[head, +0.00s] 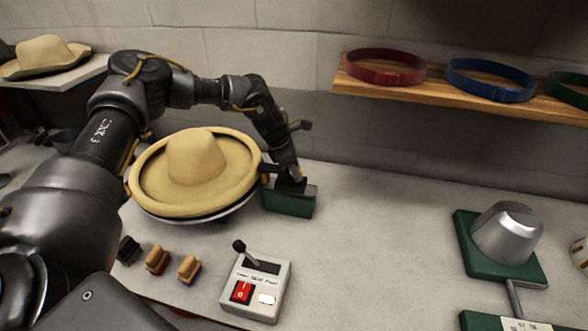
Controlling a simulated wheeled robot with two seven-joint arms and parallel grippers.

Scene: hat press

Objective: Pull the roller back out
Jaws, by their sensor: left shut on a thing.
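A tan wide-brimmed hat (199,160) sits crown up on a round plate (215,215). The roller unit, a dark slide on a green base (289,203), stands just right of the hat, and its dark arm reaches left to the brim's edge. Whether the roller touches the brim is too small to tell. My left gripper (292,178) comes down from above and is shut on the top of the roller unit, hiding part of it. My right gripper is not in view.
A control box (256,286) with a lever and red switch stands in front. Small brushes (158,260) lie left of it. A metal hat form (506,233) on a green base stands at right. A wooden shelf (450,90) holds hat bands. The middle right table is clear.

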